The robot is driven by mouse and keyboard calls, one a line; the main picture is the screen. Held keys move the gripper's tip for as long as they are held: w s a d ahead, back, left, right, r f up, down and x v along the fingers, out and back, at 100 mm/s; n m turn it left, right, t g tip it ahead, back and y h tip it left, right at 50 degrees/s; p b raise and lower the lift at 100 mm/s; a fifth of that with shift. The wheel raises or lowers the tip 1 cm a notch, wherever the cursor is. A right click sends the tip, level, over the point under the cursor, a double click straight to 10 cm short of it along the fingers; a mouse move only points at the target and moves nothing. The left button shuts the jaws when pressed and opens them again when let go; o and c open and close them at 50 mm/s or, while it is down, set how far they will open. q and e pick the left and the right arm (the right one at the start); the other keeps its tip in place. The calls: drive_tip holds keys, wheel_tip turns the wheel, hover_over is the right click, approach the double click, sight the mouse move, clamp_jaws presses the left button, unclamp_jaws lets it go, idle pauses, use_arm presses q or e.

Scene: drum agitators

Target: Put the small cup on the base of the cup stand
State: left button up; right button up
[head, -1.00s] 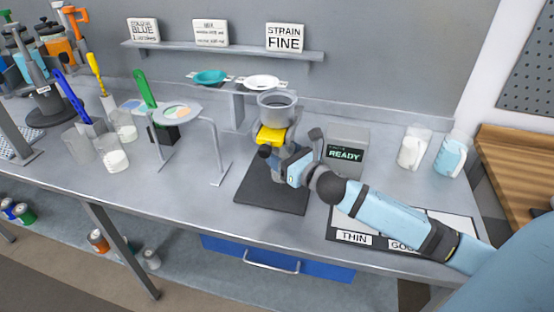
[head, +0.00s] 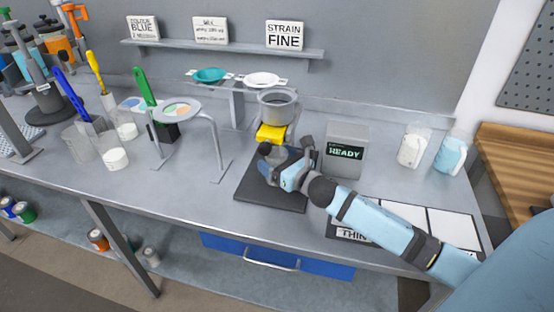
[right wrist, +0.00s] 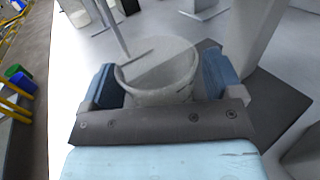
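The small cup (right wrist: 158,78) is pale and translucent. In the right wrist view it sits between the two blue fingers of my right gripper (right wrist: 160,85), which appear to press on both its sides. Its bottom is hidden. In the head view my right gripper (head: 285,160) is over the dark square base (head: 268,196) of the stand, and the cup is hard to make out there. The stand carries a yellow block (head: 271,132) with a larger grey cup (head: 277,108) above it. I cannot tell if the small cup touches the base. My left gripper is not visible.
A grey box reading READY (head: 345,150) stands right of the base. A round-topped stand (head: 177,111) with bent legs is to the left. A labelled sheet (head: 440,222) lies under my right arm.

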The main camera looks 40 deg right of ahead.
drive_tip(key=shift+r, duration=0.25)
drive_tip(key=shift+s+f, duration=0.15)
drive_tip(key=shift+s, duration=0.2)
drive_tip(key=s, duration=0.3)
drive_tip(key=s+d, duration=0.1)
drive_tip(key=s, duration=0.3)
drive_tip(key=s+d+b, duration=0.1)
drive_tip(key=s, duration=0.3)
drive_tip(key=shift+s, duration=0.1)
